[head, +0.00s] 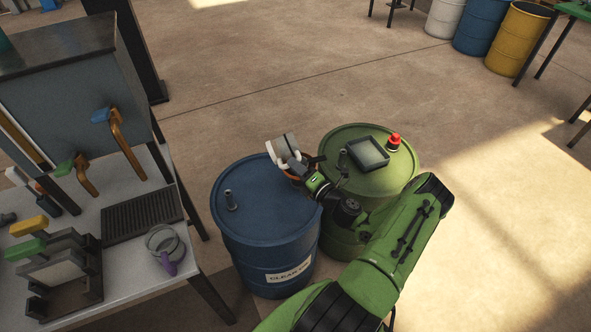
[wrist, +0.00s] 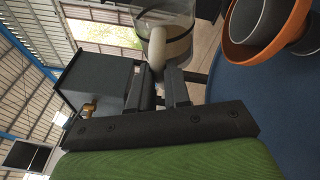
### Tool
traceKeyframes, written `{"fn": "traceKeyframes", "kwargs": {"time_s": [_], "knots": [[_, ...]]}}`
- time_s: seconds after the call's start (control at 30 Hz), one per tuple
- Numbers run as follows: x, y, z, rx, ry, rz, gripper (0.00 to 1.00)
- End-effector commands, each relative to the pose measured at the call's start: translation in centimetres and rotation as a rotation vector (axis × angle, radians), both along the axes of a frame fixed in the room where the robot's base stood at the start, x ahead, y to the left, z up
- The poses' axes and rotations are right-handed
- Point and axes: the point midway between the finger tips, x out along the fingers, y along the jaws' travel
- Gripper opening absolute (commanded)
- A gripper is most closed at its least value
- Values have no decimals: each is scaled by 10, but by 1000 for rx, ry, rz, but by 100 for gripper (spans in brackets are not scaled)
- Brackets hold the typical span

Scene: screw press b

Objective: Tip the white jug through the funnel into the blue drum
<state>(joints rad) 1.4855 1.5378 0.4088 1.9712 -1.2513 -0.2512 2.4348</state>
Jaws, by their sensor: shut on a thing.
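The white jug (head: 284,147) is tilted over the right part of the blue drum's top (head: 250,195) in the head view. My gripper (wrist: 160,88) is shut on the jug's pale handle; the jug's see-through body (wrist: 172,40), with a tan-grey band, is at the top of the wrist view. The orange funnel (wrist: 235,52) stands on the blue drum at the wrist view's upper right, with dark grey round parts within and beside it. In the head view the jug and my wrist mostly hide the funnel. I cannot see any liquid flowing.
A green drum (head: 345,203) stands right behind my wrist, with a dark tray (head: 367,153) and a red-topped item (head: 393,141) on it. A grey fitting (head: 230,200) rises from the blue drum's left side. A workbench (head: 130,270) with tools is at left.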

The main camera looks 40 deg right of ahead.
Motion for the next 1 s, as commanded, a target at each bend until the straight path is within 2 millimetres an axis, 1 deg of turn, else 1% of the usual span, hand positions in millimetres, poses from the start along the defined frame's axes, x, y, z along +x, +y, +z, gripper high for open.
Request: {"fn": "traceKeyframes", "kwargs": {"time_s": [0.03,0.5,0.73,1.0], "knots": [[0,-1,-4,22,-13,0,0],[-3,-7,-16,226,-110,-1,0],[-6,-12,-14,353,-171,0,0],[-6,-13,-12,384,-184,0,0]]}}
